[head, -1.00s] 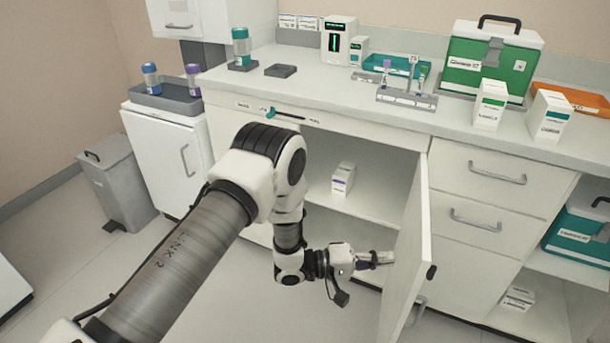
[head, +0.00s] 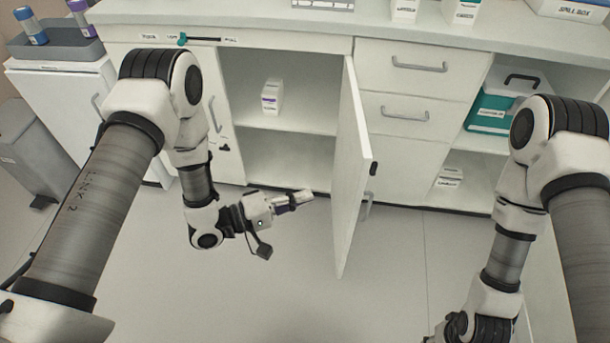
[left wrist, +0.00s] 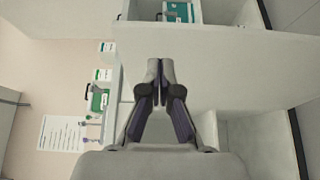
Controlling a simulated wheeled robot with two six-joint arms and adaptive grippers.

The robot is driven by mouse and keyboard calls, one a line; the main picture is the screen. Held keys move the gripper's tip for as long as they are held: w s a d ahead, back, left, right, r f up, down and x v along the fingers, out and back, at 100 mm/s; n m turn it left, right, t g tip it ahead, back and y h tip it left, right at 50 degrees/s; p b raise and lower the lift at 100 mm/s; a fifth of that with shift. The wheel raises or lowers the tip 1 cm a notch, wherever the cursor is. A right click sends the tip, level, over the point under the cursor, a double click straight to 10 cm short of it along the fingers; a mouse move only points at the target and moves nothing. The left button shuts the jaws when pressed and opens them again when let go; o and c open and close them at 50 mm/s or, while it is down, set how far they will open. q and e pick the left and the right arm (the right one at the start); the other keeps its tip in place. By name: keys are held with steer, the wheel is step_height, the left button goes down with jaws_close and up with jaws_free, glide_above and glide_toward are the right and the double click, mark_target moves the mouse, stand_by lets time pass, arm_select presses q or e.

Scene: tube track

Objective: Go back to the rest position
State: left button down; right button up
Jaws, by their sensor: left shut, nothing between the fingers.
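My left gripper (head: 304,197) is shut and empty in the head view. It is in front of the open cabinet, left of the open cabinet door (head: 352,160), with a gap between them. In the left wrist view its fingers (left wrist: 160,68) are closed together with nothing between them. My right arm comes in at the right edge of the head view, bent downward; its gripper is outside the picture.
A white box (head: 272,97) stands on the upper cabinet shelf. Drawers (head: 418,68) and an open bay with a teal-and-white case (head: 490,110) are to the right. A grey bin (head: 35,155) stands at far left. Floor in front is clear.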

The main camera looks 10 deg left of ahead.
arm_select(q)
step_height(320, 180, up, 5)
steer(key=s+y+p, duration=0.1)
steer(key=p, duration=0.5)
steer(key=s+a+f+m+g+y+p, duration=0.2)
steer(key=s+a+f+m+g+y, duration=0.1)
steer(key=s+a+y, duration=0.4)
steer(key=s+a+f+m+g+y+p, duration=0.2)
steer(key=s+a+f+g+y, duration=0.4)
steer(key=s+a, duration=0.4)
steer(key=s+f+y+p, duration=0.1)
steer(key=s, duration=0.3)
steer(key=shift+s+a+f+m+y, duration=0.2)
steer(key=shift+s+m+y, duration=0.1)
steer(key=shift+m, duration=0.1)
